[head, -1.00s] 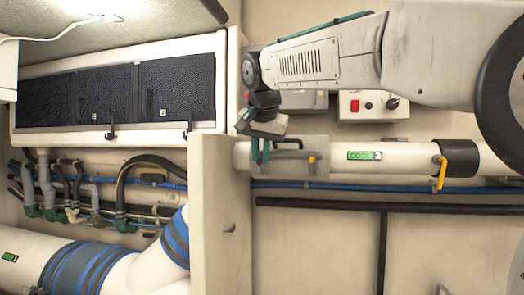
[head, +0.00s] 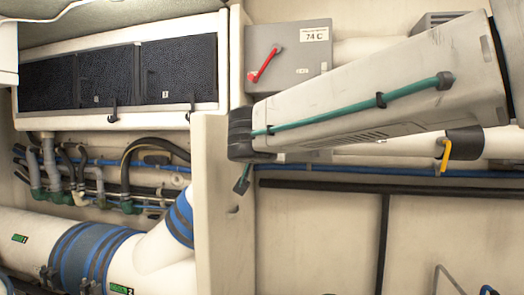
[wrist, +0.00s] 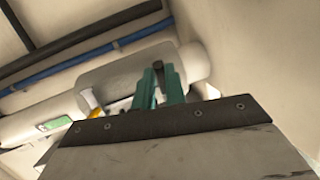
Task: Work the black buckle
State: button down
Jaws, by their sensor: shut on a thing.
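In the wrist view my gripper (wrist: 165,90) has its two green fingers close together in front of a grey sleeve (wrist: 115,75) on a white pipe. A small dark piece (wrist: 186,68) shows at the fingertips; it looks like the black buckle, mostly hidden by the fingers. My gripper is shut on it. In the head view only a green fingertip of my gripper (head: 242,180) shows, under my arm's dark joint. My arm hides the sleeve and the buckle there.
A yellow lever (head: 445,154) stands on the white pipe to the right. A grey box with a red lever (head: 290,55) is above my arm. A blue pipe (head: 350,172) and a black rail (head: 340,187) run below. A beige partition (head: 212,220) stands at left.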

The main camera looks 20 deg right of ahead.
jog(key=shift+f, duration=0.2)
dwell(0.4)
jog(key=c, duration=1.5)
grip_release()
jog(key=shift+o, duration=0.2)
jog(key=v, duration=0.8)
jog(key=shift+f, duration=0.15)
jog(key=shift+n, duration=0.3)
